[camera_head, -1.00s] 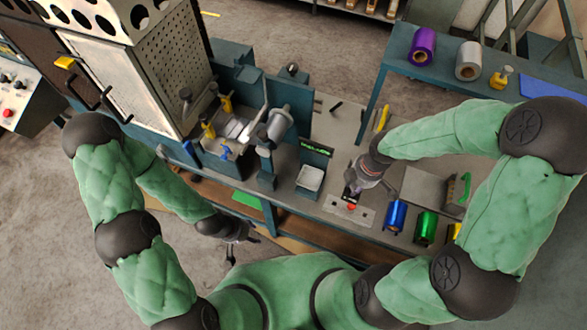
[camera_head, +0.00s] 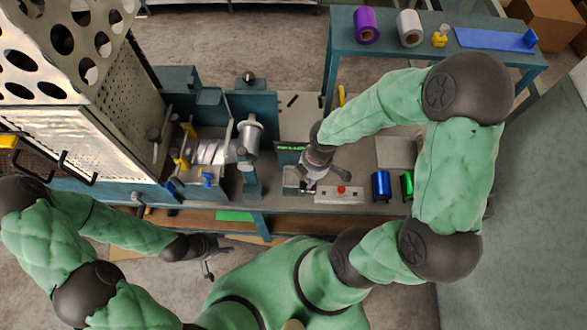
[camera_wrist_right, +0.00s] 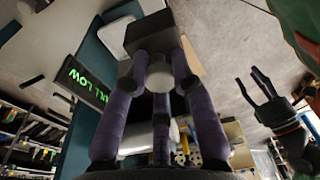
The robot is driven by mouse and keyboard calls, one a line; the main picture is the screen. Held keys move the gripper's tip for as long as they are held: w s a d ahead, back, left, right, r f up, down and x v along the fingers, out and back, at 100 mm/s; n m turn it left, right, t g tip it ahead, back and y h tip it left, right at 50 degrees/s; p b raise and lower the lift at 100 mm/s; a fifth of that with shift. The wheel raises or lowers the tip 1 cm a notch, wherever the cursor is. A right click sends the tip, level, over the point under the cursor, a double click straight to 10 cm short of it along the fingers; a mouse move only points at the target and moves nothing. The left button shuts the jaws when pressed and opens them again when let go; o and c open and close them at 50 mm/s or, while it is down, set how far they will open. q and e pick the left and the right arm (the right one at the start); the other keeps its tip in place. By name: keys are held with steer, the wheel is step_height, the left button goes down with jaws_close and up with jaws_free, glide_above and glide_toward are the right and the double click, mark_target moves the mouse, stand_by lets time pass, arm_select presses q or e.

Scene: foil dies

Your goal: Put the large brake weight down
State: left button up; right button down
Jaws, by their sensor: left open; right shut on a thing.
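My right gripper (camera_head: 309,187) is low over the bench, beside the small pale pan (camera_head: 291,181) in front of the display with green text (camera_head: 290,147). In the right wrist view its purple fingers (camera_wrist_right: 160,90) are shut on a dark block with a pale round knob, which I take as the large brake weight (camera_wrist_right: 150,36). The weight overlaps the pale pan (camera_wrist_right: 114,36) there; I cannot tell whether they touch. In the head view the gripper mostly hides the weight. My left gripper (camera_head: 208,264) is open and empty, in front of the bench; it also shows in the wrist view (camera_wrist_right: 262,90).
A button box (camera_head: 341,190) with a red button lies just right of my right gripper. Blue (camera_head: 381,185) and green (camera_head: 407,184) foil rolls stand further right. The machine with a metal roller (camera_head: 250,133) is to the left. A raised shelf (camera_head: 480,52) holds more rolls.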

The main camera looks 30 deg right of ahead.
steer(key=shift+w+d+f+b, duration=0.1)
steer(key=shift+w+f+b, duration=0.25)
steer(key=shift+w+f, duration=1.4)
steer(key=shift+w+d+f+b, duration=0.15)
steer(key=shift+w+f+b, duration=0.15)
steer(key=shift+w+f, duration=1.4)
steer(key=shift+w+d+f+b, duration=0.1)
steer(key=shift+w+f+b, duration=0.25)
steer(key=shift+w+f, duration=1.4)
steer(key=shift+s+f, duration=0.3)
steer(key=shift+f, duration=0.1)
